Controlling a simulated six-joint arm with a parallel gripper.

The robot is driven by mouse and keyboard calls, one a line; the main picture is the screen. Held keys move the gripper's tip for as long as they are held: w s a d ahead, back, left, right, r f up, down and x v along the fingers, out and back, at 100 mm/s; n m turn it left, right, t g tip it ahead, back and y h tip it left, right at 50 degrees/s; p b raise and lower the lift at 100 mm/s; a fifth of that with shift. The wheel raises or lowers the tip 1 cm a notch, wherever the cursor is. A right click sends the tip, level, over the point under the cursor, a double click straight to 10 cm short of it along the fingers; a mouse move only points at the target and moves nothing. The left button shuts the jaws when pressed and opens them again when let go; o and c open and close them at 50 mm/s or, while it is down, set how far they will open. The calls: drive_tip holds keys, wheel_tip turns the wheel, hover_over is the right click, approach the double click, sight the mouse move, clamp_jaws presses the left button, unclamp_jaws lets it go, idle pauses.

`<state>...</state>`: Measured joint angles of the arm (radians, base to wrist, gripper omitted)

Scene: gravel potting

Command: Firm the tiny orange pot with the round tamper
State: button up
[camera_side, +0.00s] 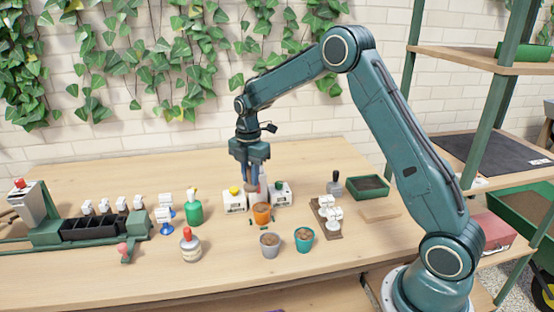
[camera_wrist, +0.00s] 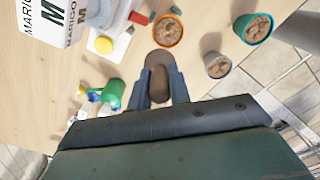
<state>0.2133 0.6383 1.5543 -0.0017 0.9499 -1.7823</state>
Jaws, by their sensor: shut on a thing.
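The tiny orange pot (camera_side: 262,214) stands on the table with brown fill in it; it also shows at the top of the wrist view (camera_wrist: 168,31). My gripper (camera_side: 254,180) points down above and just behind the pot in the side view. In the wrist view my gripper (camera_wrist: 158,92) is shut on the brown handle of the round tamper (camera_wrist: 158,60), whose rounded end shows beyond the fingertips. The tamper's end looks beside the orange pot in that view, not over its middle. Its height above the pot is hard to tell.
White boxes (camera_side: 234,201) flank the gripper behind the pot. A grey pot (camera_side: 269,245) and a teal pot (camera_side: 304,239) stand in front.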

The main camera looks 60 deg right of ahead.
drive_tip(key=shift+s+d+f, duration=0.9)
drive_tip(key=shift+s+d, duration=0.1)
drive_tip(key=shift+d, duration=0.05)
drive_tip(key=shift+f, duration=0.15)
drive_tip(key=shift+f, duration=1.95)
drive_tip(key=shift+f, duration=0.65)
drive_tip(key=shift+r, duration=0.15)
drive_tip(key=shift+r, duration=1.4)
drive_tip(key=shift+w, duration=0.1)
